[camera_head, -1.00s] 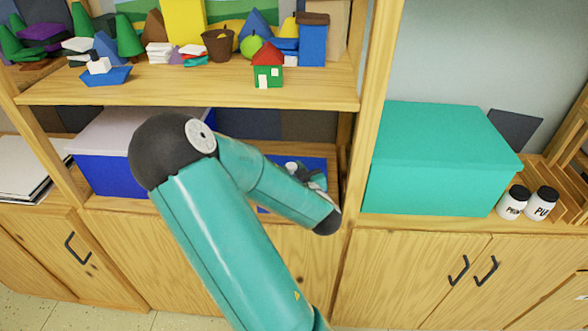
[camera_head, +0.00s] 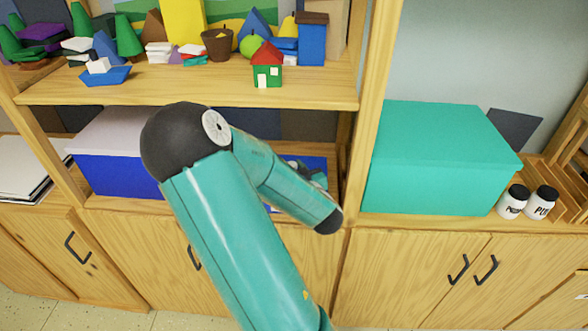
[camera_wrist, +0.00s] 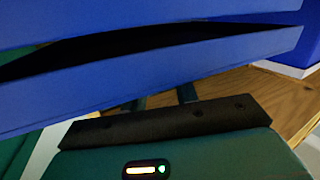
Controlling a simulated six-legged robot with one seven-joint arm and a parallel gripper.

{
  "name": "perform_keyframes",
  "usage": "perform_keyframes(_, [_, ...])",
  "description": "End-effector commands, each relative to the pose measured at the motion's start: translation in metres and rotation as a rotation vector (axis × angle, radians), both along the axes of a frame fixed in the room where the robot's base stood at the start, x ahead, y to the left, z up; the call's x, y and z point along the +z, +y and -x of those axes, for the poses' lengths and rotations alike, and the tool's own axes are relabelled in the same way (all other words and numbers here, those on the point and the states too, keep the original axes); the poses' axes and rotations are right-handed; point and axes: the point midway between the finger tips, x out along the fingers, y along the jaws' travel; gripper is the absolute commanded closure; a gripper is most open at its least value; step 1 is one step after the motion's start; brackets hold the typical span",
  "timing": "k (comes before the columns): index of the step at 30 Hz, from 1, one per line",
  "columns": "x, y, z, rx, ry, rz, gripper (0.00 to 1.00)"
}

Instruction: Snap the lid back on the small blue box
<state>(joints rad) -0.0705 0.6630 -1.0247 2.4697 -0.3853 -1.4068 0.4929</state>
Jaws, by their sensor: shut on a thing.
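In the head view a blue piece (camera_head: 318,163) shows in the right part of the lower shelf bay, partly hidden by my arm and gripper. My gripper (camera_head: 314,178) is in front of it, mostly hidden by my forearm. In the wrist view my gripper's fingers (camera_wrist: 162,97) reach up to a tilted blue panel (camera_wrist: 190,72), which I take for the lid, and are shut on it. A dark, narrowing gap separates this panel from another blue surface (camera_wrist: 130,14) above. I cannot tell whether that surface is the box or another part of the lid.
A larger blue box with a pale lid (camera_head: 112,163) stands left in the same bay. A big teal box (camera_head: 430,160) and two white jars (camera_head: 513,202) stand right of the post. The shelf above (camera_head: 190,90) holds several small models.

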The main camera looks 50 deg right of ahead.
Motion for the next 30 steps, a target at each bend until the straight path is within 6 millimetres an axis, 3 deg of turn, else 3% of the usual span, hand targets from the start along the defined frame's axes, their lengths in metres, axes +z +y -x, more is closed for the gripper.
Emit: perform_keyframes(30, [-0.0102,0.0001,0.0001,0.001,0.0,0.0,0.94])
